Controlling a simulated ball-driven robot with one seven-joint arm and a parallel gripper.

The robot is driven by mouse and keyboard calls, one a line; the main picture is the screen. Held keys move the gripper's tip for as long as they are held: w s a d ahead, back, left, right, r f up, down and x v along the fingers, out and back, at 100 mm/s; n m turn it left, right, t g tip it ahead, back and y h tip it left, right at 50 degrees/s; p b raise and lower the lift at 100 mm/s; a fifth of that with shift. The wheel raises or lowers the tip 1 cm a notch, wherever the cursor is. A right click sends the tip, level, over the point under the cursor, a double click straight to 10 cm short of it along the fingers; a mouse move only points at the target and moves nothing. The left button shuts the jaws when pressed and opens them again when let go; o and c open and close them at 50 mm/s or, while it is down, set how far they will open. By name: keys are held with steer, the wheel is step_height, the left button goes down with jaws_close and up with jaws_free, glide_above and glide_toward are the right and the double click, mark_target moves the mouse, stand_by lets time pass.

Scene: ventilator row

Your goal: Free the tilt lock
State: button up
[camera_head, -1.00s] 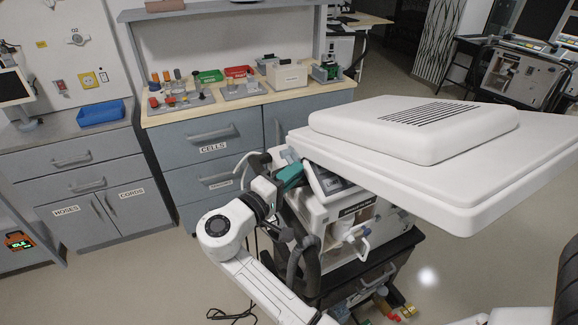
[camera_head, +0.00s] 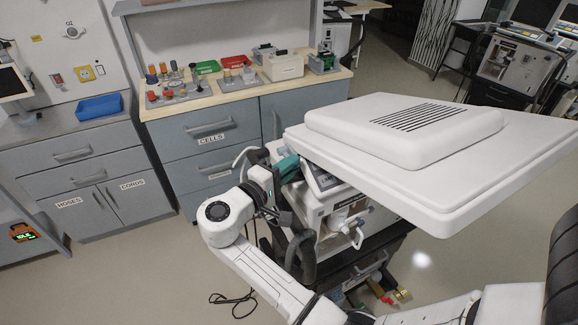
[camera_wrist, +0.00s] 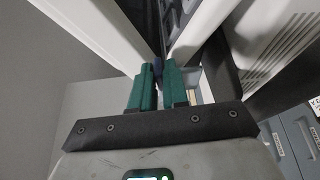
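A white ventilator on a dark cart (camera_head: 335,215) stands right of centre in the head view. A large white panel (camera_head: 460,175) with a vented raised back (camera_head: 400,130) overhangs it. My gripper (camera_head: 288,166), with teal fingers, is at the ventilator's upper left, beside the panel's left edge. In the wrist view my gripper's fingertips (camera_wrist: 159,72) are close together. A small dark blue piece (camera_wrist: 157,68) shows at the tips, between pale edges. I cannot tell whether it is gripped or lies behind them. No part is clearly recognisable as the tilt lock.
A wood-topped cabinet (camera_head: 295,87) behind holds several trays and boxes. A blue bin (camera_head: 99,107) sits on the grey counter at left. Coloured pieces (camera_head: 390,296) lie low by the cart. A cable (camera_head: 232,299) lies on the floor. Open floor extends at left.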

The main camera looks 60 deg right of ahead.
steer(key=o, duration=0.4)
steer(key=shift+c, duration=0.2)
steer(key=w+a+b, duration=0.1)
steer(key=a+b, duration=0.1)
steer(key=a, duration=0.8)
steer(key=shift+w+a+b, duration=0.3)
steer(key=shift+a+b, duration=0.05)
steer(key=shift+r, duration=0.1)
